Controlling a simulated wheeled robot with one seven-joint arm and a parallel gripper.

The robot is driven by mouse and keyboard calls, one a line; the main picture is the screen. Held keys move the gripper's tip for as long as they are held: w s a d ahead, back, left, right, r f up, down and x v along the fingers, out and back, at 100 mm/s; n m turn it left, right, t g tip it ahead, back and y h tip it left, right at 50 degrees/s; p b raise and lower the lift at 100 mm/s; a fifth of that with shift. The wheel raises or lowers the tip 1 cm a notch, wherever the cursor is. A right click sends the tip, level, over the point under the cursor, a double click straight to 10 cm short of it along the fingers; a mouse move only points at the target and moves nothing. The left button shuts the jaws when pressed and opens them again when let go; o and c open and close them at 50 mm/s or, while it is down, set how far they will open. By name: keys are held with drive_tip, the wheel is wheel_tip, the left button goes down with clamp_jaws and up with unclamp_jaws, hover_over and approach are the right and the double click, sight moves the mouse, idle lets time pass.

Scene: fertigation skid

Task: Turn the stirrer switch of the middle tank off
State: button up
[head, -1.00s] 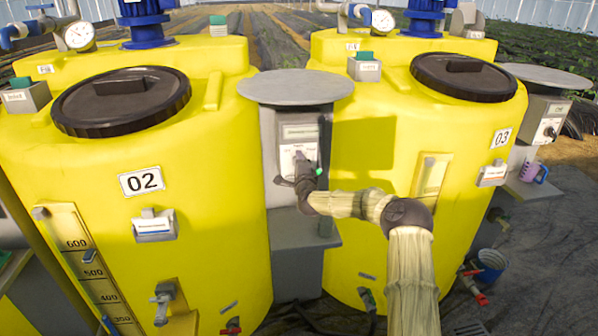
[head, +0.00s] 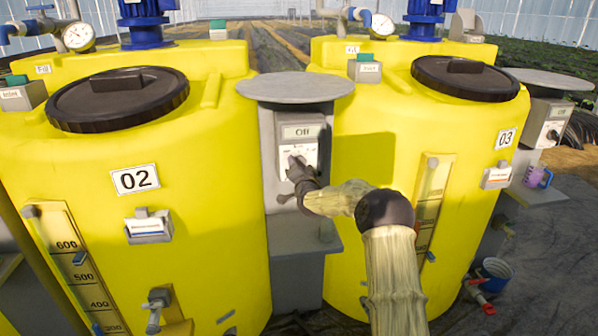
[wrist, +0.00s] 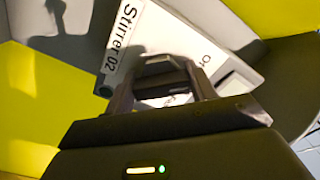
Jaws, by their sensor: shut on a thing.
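The yellow tank 02 (head: 200,230) stands left of centre in the head view. In the wrist view a label on the plate reads "Stirrer 02" (wrist: 122,35). My gripper (head: 294,163) is at this plate, shut on the switch knob; it also shows in the wrist view (wrist: 160,72). The knob is mostly hidden by the fingers, so its exact angle is hard to see.
The yellow tank 03 (head: 375,230) stands to the right, with another grey switch box (head: 545,125) beyond it. A round grey plate (head: 295,89) overhangs the middle box. A blue bucket (head: 494,275) stands on the floor at right.

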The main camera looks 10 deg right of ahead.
drive_tip(key=shift+f+n, duration=0.3)
drive_tip(key=o, duration=1)
drive_tip(key=shift+r, duration=0.15)
drive_tip(key=shift+s, duration=0.1)
drive_tip(key=s+b, duration=0.2)
drive_tip(key=s, duration=1.5)
drive_tip(key=shift+s, duration=0.1)
